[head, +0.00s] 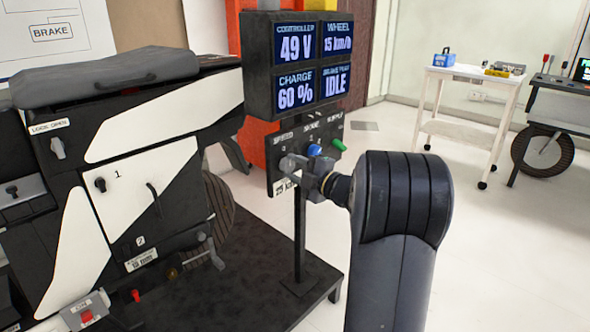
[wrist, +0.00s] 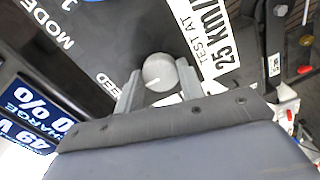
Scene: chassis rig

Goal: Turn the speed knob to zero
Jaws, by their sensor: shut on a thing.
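The speed knob (wrist: 158,72) is a round grey knob with a short white mark, which points to the lower left in the wrist view. It sits on the black control panel (wrist: 105,75) beside the partly covered word SPEED. My gripper (head: 297,173) is at the left side of this panel in the head view. Its two grey fingers stand on either side of the knob in the wrist view and are shut on it. In the head view the gripper largely hides the knob and its scale. The display (head: 299,65) above reads wheel 15 km/h, 49 V, charge 60 %, IDLE.
A blue mode knob (head: 314,150) and a green supply knob (head: 338,144) are close to my gripper on the same panel. A label (wrist: 205,50) reads TEST AT 25 km/h. The black-and-white chassis (head: 140,130) stands left. A white cart (head: 470,100) is behind right.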

